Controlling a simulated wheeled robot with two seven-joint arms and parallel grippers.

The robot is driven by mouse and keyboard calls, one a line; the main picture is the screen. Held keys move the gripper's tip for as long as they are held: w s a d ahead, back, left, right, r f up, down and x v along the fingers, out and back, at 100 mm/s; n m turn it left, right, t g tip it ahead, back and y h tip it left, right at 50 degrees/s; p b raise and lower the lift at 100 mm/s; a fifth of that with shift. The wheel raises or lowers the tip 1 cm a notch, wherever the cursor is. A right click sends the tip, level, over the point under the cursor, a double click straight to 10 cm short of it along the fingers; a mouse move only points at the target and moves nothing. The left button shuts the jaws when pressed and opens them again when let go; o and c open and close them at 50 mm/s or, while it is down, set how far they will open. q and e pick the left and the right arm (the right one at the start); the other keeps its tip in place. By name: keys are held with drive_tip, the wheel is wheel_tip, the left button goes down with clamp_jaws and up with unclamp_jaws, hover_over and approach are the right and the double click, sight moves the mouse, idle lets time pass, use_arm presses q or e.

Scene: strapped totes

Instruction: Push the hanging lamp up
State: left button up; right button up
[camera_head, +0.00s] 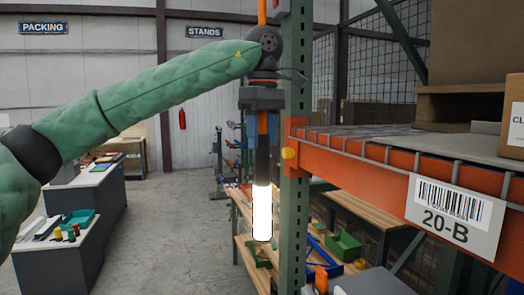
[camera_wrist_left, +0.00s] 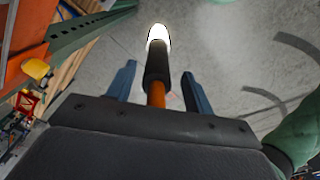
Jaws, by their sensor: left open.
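The hanging lamp (camera_head: 262,212) has a glowing white tube below a black handle, and hangs upright beside the green rack post. An orange cable (camera_head: 262,12) shows above my left wrist. My left gripper (camera_head: 262,135) points down at the handle, its blue fingers open on either side. In the left wrist view, the lamp's black handle (camera_wrist_left: 158,66) and orange cable run between the spread fingers of the left gripper (camera_wrist_left: 159,72), with visible gaps on both sides. The glowing tube lies beyond the fingertips. My right gripper is not in view.
The green post (camera_head: 295,215) stands close to the right of the lamp, with an orange shelf beam (camera_head: 365,180) and a 20-B label (camera_head: 452,215). A yellow knob (camera_head: 288,153) sticks out at the post. Benches stand behind and at the left; open floor lies between.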

sight(262, 154)
use_arm(q)
drive_tip(key=f, duration=0.1)
drive_tip(key=w+f+p, duration=0.1)
drive_tip(key=f, duration=0.1)
drive_tip(key=shift+a+f, duration=0.2)
drive_tip(key=shift+f, duration=0.1)
drive_tip(key=shift+s+d+f, duration=0.15)
drive_tip(key=shift+s+f, duration=0.2)
drive_tip(key=shift+f, duration=0.1)
drive_tip(key=shift+w+f, duration=0.1)
drive_tip(key=shift+w, duration=0.05)
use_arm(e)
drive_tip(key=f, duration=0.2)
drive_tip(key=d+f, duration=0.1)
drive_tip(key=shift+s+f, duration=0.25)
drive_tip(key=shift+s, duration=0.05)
use_arm(q)
clamp_jaws()
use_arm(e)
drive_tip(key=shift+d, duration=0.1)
